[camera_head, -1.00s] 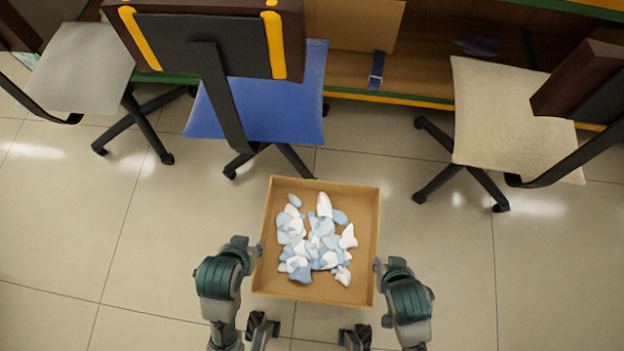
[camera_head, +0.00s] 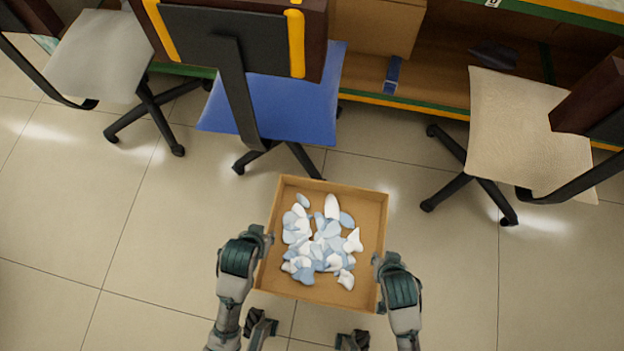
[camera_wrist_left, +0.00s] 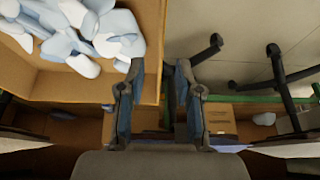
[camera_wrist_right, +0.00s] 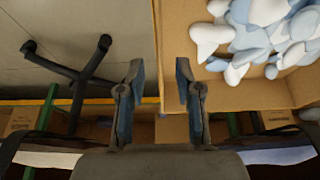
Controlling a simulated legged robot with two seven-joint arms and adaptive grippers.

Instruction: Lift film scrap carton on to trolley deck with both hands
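The film scrap carton (camera_head: 318,293) is a square, open cardboard box holding white and pale blue scraps (camera_head: 322,240). It shows at the centre of the head view, slightly turned; I cannot tell its height off the floor. My left gripper (camera_head: 266,242) is at its left wall and my right gripper (camera_head: 378,261) at its right wall. In the left wrist view (camera_wrist_left: 160,68) and the right wrist view (camera_wrist_right: 160,68), the fingers straddle the wall with a visible gap between them. I see no clear trolley deck.
A blue chair (camera_head: 318,105) stands beyond the carton, a grey chair (camera_head: 95,58) at far left and a cream chair (camera_head: 520,125) at right. A shelf unit with a yellow and green edge (camera_head: 400,102) runs behind. Tiled floor (camera_head: 130,255) is clear at both sides.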

